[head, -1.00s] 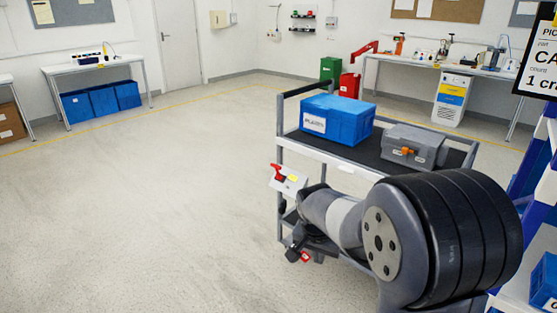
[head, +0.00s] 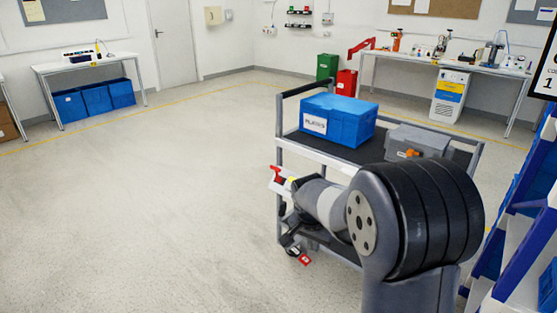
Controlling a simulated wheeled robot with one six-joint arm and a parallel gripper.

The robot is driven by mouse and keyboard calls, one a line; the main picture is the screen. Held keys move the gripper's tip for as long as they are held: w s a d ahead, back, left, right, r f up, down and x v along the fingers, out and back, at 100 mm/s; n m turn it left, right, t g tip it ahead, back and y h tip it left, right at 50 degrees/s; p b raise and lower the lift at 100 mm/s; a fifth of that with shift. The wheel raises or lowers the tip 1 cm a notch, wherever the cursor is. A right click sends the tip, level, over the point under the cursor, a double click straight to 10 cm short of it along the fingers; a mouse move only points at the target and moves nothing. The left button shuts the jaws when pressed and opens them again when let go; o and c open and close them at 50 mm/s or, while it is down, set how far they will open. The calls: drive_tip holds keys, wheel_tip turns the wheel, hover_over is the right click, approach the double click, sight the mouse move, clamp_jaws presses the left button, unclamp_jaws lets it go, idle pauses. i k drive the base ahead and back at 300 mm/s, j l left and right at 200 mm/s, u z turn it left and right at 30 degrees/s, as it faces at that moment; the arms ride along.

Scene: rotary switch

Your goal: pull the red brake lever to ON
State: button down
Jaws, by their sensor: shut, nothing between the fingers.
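The red brake lever (head: 276,174) is on a white plate (head: 279,187) at the near left corner of the grey trolley (head: 312,154). Part of the plate is hidden by my arm. My forearm reaches left across the trolley's front toward the lever, its far end close beside the plate.
A blue crate (head: 338,121) and a grey case (head: 418,141) stand on the trolley's top shelf. A blue and white rack (head: 520,220) is at the right. Open floor (head: 140,220) lies left of the trolley. Workbenches stand along the walls.

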sight(276, 169)
drive_tip(key=i+j+z, duration=0.1)
drive_tip(key=i+j, duration=0.2)
drive_tip(key=i, duration=0.35)
drive_tip(key=i+j+z, duration=0.1)
drive_tip(key=i+j, duration=0.25)
drive_tip(key=i, duration=0.25)
drive_tip(key=i+j+z, duration=0.15)
drive_tip(key=i+j, duration=0.25)
drive_tip(key=i, duration=0.2)
